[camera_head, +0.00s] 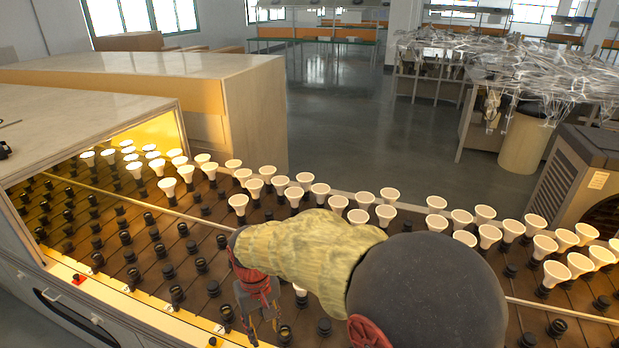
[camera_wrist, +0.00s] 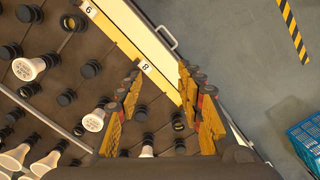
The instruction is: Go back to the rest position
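My gripper (camera_head: 262,308) hangs over the front part of the dark socket rack (camera_head: 120,210), below my yellow-sleeved arm. In the wrist view my gripper (camera_wrist: 162,88) shows two yellow-padded fingers spread apart, with nothing held between them. Black sockets (camera_wrist: 141,113) and a white bulb (camera_wrist: 147,151) show in the gap beyond and below the fingers. White bulbs (camera_head: 239,203) stand upright in the back rows of the rack. My arm hides part of the rack's middle.
A lit oven-like cabinet (camera_head: 150,140) covers the rack's left end. Front sockets (camera_head: 201,265) are mostly empty. A plastic-wrapped table (camera_head: 500,75) and a tan bin (camera_head: 523,143) stand behind at right. A blue crate (camera_wrist: 305,140) lies on the floor. Open floor (camera_head: 340,130) lies behind the rack.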

